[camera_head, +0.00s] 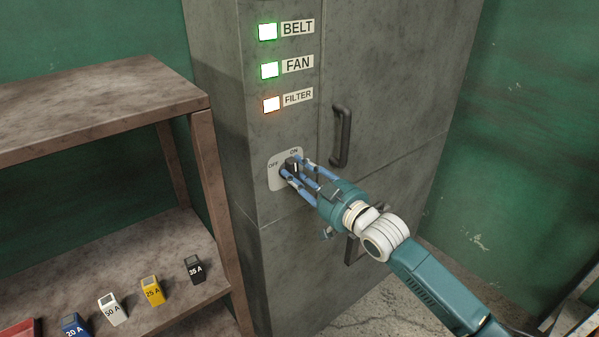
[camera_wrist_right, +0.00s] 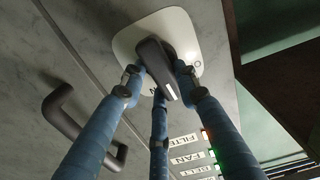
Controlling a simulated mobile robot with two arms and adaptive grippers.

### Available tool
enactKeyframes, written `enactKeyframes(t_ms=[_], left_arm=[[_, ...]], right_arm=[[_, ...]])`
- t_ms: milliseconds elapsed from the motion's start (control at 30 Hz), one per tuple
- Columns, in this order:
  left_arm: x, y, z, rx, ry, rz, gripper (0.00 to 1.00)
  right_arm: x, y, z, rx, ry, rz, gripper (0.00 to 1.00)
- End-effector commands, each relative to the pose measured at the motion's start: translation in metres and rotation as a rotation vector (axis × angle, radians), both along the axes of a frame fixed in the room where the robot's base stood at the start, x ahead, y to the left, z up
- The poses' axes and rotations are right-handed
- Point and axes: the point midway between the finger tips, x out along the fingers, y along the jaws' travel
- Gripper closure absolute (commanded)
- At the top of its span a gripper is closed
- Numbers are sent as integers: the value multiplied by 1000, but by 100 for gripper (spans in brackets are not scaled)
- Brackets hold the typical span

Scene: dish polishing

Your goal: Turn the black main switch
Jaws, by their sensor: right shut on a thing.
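The black main switch (camera_head: 291,166) sits on a pale plate (camera_head: 274,181) on the grey cabinet's front, with OFF marked at its left and ON at its top. My right gripper (camera_head: 293,171) has its blue fingers shut on the switch knob. In the right wrist view the knob (camera_wrist_right: 154,62) lies between the fingertips, and the end with its white mark points toward the partly hidden ON lettering. The OFF lettering is mostly covered by a finger there. My left gripper is not in view.
BELT (camera_head: 268,32) and FAN (camera_head: 270,70) lamps glow green; the FILTER lamp (camera_head: 271,104) is whitish with a reddish rim. A dark door handle (camera_head: 342,137) is right of the switch. A brown shelf (camera_head: 110,262) at left holds several labelled fuses, including a black one (camera_head: 194,268).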

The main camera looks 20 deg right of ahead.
Motion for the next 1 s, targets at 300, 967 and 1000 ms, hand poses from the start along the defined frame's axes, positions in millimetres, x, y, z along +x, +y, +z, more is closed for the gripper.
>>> enactKeyframes(t_ms=[300,967,1000], left_arm=[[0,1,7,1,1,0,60],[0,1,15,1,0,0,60],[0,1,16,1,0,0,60]], right_arm=[[-1,3,2,-241,-86,1,96],[-4,12,-1,-831,-301,1,96],[-4,12,-1,-868,-314,1,96]])
